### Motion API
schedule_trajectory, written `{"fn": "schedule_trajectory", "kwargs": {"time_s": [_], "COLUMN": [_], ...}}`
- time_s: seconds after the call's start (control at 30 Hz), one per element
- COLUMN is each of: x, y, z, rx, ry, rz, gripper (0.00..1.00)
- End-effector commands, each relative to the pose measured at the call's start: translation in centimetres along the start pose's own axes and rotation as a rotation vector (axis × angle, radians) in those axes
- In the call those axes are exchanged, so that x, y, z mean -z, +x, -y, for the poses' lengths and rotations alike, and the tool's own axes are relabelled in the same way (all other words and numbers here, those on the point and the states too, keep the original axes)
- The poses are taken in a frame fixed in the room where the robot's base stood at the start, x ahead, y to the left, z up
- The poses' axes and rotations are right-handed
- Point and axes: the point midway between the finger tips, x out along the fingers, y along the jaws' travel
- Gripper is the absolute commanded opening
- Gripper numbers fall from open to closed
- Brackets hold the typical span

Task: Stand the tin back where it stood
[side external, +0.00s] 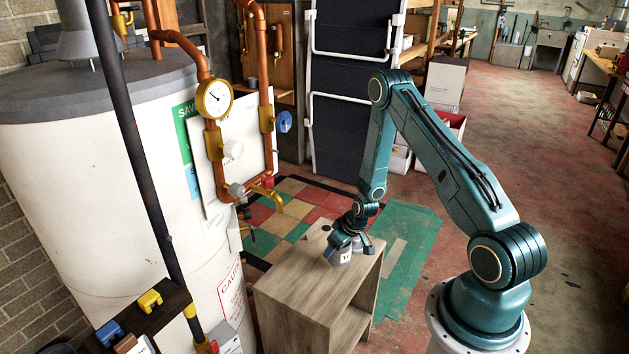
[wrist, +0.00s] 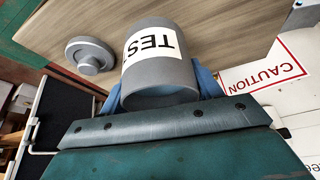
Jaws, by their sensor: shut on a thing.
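The tin (wrist: 160,82) is a grey cylinder with a white label reading "TES", upside down in the wrist view. My gripper (wrist: 160,88) is shut on it, with a blue finger on each side. In the side view the tin (side external: 342,258) is at the top of the wooden cabinet (side external: 305,290), near its right edge, below my gripper (side external: 347,246). I cannot tell whether its base touches the wood. A grey round lid-like piece with a knob (wrist: 90,56) lies on the cabinet top beside the tin in the wrist view.
A large white tank (side external: 110,190) with copper pipes and a gauge (side external: 214,99) stands left of the cabinet. A yellow tap (side external: 268,196) juts out behind the cabinet. A dark pole (side external: 130,130) crosses the left foreground. Most of the cabinet top in front is bare.

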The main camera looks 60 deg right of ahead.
Motion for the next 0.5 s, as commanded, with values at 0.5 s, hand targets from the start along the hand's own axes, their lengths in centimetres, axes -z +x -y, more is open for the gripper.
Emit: {"fn": "schedule_trajectory", "kwargs": {"time_s": [0.5], "x": [-0.9], "y": [2.1], "z": [0.0], "rx": [0.001], "ry": [0.001], "rz": [0.001], "gripper": [0.32]}}
